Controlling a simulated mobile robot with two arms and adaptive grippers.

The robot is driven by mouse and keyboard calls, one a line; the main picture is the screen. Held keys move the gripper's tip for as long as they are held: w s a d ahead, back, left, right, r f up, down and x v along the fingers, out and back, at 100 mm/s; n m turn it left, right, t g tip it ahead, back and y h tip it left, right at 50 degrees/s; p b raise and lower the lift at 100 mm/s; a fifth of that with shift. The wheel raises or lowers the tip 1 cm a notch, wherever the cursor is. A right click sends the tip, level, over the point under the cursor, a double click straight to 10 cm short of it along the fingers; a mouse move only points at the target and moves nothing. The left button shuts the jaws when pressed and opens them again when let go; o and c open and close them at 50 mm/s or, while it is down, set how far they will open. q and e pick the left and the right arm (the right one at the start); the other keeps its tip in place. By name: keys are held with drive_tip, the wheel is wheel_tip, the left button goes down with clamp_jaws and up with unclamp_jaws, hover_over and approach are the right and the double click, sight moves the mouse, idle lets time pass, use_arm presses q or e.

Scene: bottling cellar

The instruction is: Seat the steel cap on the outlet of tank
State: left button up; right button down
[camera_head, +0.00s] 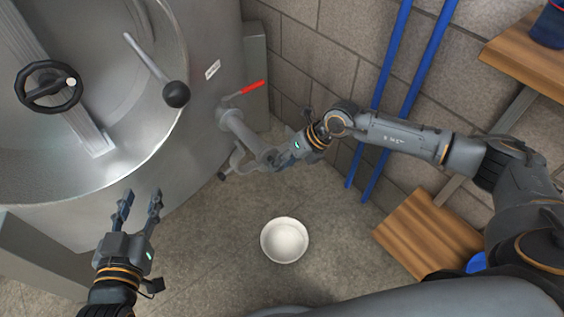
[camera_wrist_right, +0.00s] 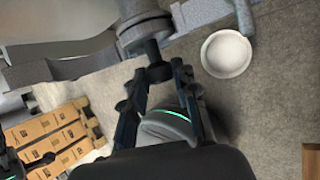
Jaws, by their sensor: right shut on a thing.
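The steel tank (camera_head: 215,55) fills the left of the head view. Its outlet pipe (camera_head: 235,125) sticks out low on the right, under a red valve handle (camera_head: 252,87). My right gripper (camera_head: 272,160) is at the outlet's end. In the right wrist view its fingers (camera_wrist_right: 156,82) are shut on a dark knob-like stem. Beyond the stem is a round grey disc, apparently the steel cap (camera_wrist_right: 147,36), in line with the outlet. I cannot tell whether it is seated or only close. My left gripper (camera_head: 139,202) is open and empty in front of the tank.
A white bowl (camera_head: 285,240) stands on the floor below the outlet. Blue pipes (camera_head: 388,75) run along the block wall at right. Wooden shelves (camera_head: 425,235) are on the right. Cardboard boxes (camera_wrist_right: 45,138) show in the wrist view. The floor around the bowl is clear.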

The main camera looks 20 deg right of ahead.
drive_tip(key=c, duration=1)
unclamp_jaws()
drive_tip(key=shift+o, duration=0.2)
drive_tip(key=v, duration=1.2)
